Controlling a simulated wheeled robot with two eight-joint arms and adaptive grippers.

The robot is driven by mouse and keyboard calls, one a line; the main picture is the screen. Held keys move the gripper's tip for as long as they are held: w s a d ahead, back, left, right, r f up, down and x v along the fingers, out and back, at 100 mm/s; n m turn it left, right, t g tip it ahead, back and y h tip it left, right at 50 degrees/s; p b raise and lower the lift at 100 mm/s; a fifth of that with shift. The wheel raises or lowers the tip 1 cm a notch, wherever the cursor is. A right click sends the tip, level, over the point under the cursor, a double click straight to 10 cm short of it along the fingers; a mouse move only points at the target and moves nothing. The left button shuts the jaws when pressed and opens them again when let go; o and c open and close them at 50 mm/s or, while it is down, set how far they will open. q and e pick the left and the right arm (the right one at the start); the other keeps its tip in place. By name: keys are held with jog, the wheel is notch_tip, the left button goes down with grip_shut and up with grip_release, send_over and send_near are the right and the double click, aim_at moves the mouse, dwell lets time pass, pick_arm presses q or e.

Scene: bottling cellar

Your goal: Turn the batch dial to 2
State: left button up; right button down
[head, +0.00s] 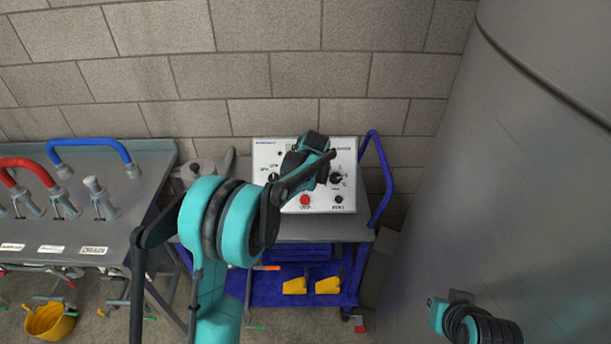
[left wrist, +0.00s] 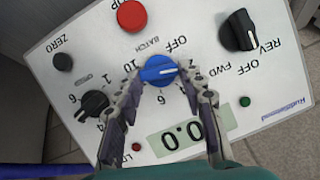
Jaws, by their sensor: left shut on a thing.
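The batch dial (left wrist: 156,69) is a blue knob with a white pointer line, on a white control panel (left wrist: 85,40). My left gripper (left wrist: 166,80) has a finger on each side of the knob and is shut on it. In the left wrist view the panel is upside down and the pointer line lies toward the right. The fingers cover part of the scale, so I cannot read the setting. In the head view my left arm hides the knob on the control box (head: 268,150). Only a joint of my right arm shows at the lower right.
The panel also carries a red stop button (left wrist: 131,15), a black REV/FWD switch (left wrist: 238,32), another black dial (left wrist: 95,103) and a display (left wrist: 180,134) reading 0.0. The box stands on a blue cart (head: 376,150). A large steel tank (head: 510,170) is at right, a bench (head: 110,170) at left.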

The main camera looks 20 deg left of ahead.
pick_arm(q)
jog(key=o, duration=1.2)
jog(key=shift+c, duration=0.2)
jog(key=shift+r, duration=0.1)
jog(key=v, duration=1.1)
jog(key=shift+s+d+r, duration=0.15)
jog(key=shift+s+r, duration=0.05)
jog(key=shift+r, duration=0.15)
jog(key=shift+s, duration=0.1)
